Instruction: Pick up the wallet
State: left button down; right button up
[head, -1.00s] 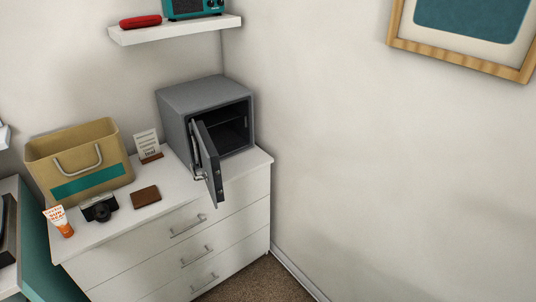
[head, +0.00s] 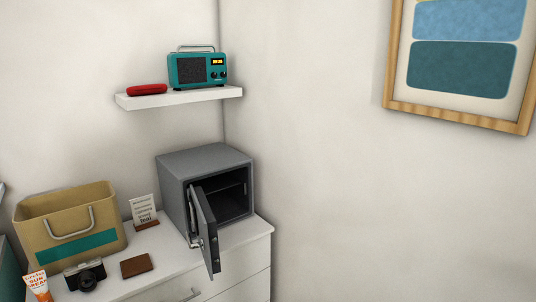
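The wallet (head: 136,265) is a small flat brown rectangle. It lies on top of the white dresser (head: 168,262) in the head view, between the camera and the open safe door. Nothing covers it. Neither of my grippers shows in the head view.
A black and silver camera (head: 85,275), an orange and white sunscreen tube (head: 38,285) and a tan bag (head: 70,230) stand left of the wallet. A small card in a stand (head: 144,212) is behind it. A grey safe (head: 205,165) has its door (head: 207,232) ajar at right.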

aim_at(136, 266)
jog(key=j+u, duration=0.25)
jog(key=j, duration=0.35)
jog(key=u, duration=0.6)
jog(key=i+l+u, duration=0.15)
jog(key=l+u, duration=0.15)
jog(key=i+l+u, duration=0.25)
jog(key=l+u, duration=0.3)
jog(key=i+l, duration=0.1)
jog(key=l, duration=0.3)
jog(key=i+l+u, duration=0.1)
jog(key=l, duration=0.35)
jog(key=i+l, duration=0.1)
jog(key=l, duration=0.75)
jog(key=i+u, duration=0.05)
jog(key=i, duration=0.05)
